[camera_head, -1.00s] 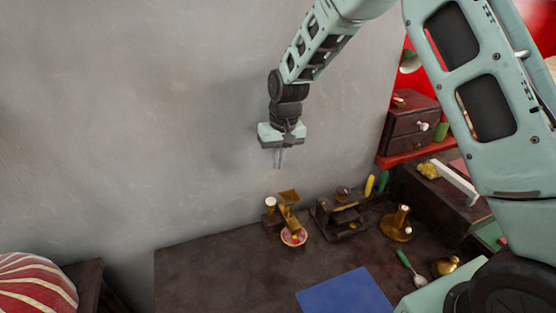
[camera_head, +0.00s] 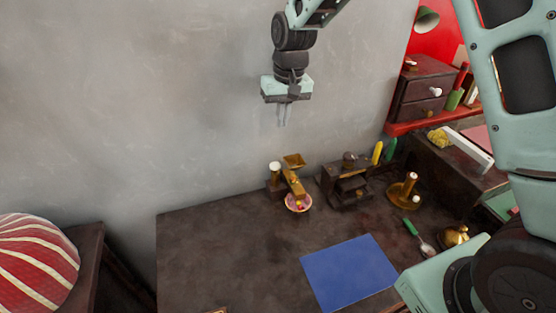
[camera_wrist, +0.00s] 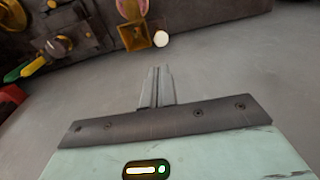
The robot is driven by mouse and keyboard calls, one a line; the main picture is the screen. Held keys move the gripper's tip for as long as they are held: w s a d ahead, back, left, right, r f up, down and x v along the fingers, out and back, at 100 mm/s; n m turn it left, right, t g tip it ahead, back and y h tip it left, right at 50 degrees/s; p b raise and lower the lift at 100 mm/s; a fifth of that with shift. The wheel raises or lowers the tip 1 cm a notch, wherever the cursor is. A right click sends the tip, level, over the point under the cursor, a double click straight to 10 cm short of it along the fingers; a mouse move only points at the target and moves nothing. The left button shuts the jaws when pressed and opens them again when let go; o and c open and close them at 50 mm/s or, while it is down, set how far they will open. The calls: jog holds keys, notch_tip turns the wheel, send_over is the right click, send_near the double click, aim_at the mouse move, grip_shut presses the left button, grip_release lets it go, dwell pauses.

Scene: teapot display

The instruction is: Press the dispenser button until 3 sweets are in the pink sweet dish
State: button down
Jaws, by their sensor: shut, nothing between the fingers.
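The dispenser has a gold hopper (camera_head: 294,161) and a gold chute (camera_head: 293,184). Its white round button (camera_head: 275,167) tops a dark post at the left. The pink sweet dish (camera_head: 299,207) sits under the chute's lower end. Small coloured bits show in it, too small to count. My gripper (camera_head: 282,124) is shut and empty, pointing down, above the button and apart from it. In the wrist view the button (camera_wrist: 161,40) lies just beyond the fingertips (camera_wrist: 157,68), with the hopper (camera_wrist: 135,36) beside it and part of the dish (camera_wrist: 132,6) at the top edge.
A dark wooden device (camera_head: 347,185) stands right of the dispenser. Further right are a brass stand (camera_head: 404,190), a spoon with a green handle (camera_head: 412,228) and a gold pot (camera_head: 454,236). A blue mat (camera_head: 350,270) lies in front. The table's left part (camera_head: 215,250) is clear. A grey wall stands behind.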

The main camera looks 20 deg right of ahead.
aim_at(276, 165)
jog(key=shift+s+r, duration=0.1)
jog(key=shift+r, duration=0.1)
jog(key=f, duration=0.4)
jog(key=f+p, duration=0.1)
jog(key=f, duration=0.4)
jog(key=w+a+f, duration=0.1)
jog(key=f, duration=0.3)
jog(key=shift+f+p, duration=0.4)
jog(key=shift+a+f, duration=0.1)
